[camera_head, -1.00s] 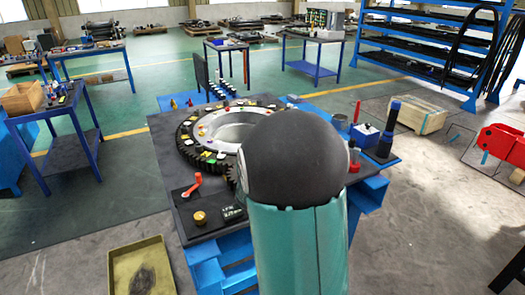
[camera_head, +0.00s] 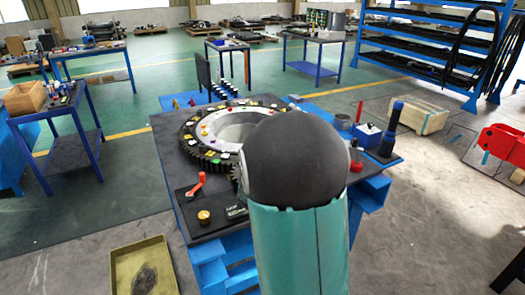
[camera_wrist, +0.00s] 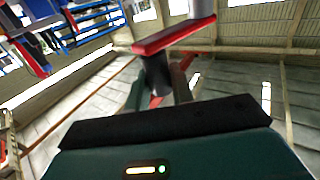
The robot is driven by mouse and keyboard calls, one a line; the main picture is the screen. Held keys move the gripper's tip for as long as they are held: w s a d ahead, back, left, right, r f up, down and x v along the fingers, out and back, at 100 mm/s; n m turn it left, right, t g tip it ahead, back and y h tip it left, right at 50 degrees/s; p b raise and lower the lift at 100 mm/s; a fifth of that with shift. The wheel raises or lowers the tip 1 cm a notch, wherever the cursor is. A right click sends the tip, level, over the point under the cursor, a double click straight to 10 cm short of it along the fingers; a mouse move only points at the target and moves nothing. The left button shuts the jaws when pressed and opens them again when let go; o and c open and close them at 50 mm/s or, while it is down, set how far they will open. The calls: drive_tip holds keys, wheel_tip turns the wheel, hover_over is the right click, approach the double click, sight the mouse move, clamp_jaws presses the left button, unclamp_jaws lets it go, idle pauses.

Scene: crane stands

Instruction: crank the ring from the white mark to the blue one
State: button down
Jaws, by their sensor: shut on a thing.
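The dark toothed ring (camera_head: 188,148) lies flat on a dark-topped stand (camera_head: 168,160) in the head view, with several coloured tags on it. A white tag (camera_head: 225,155) shows on its near side; I cannot make out a blue one for sure. My own arm hides the ring's right part and my gripper in the head view. In the wrist view my gripper (camera_wrist: 165,85) is shut around a dark upright handle (camera_wrist: 154,72). A red crank bar (camera_wrist: 174,34) extends from the handle's top end in the picture, with a grey post (camera_wrist: 202,8) at its other end.
A small red lever (camera_head: 196,185) and a brass knob (camera_head: 204,216) are at the stand's near left. A blue box (camera_head: 367,134) and a dark-blue post (camera_head: 391,130) stand at the right. A yellow tray (camera_head: 143,275) lies on the floor at lower left.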

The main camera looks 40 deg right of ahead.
drive_tip(key=shift+w+a+r, duration=0.1)
drive_tip(key=shift+w+a, duration=0.4)
drive_tip(key=c, duration=1.6)
unclamp_jaws()
drive_tip(key=o, duration=0.3)
drive_tip(key=shift+w, duration=0.2)
drive_tip(key=shift+o, duration=0.2)
drive_tip(key=shift+s+d, duration=0.15)
drive_tip(key=shift+s, duration=0.15)
drive_tip(key=shift+s+d, duration=0.1)
drive_tip(key=shift+s, duration=0.1)
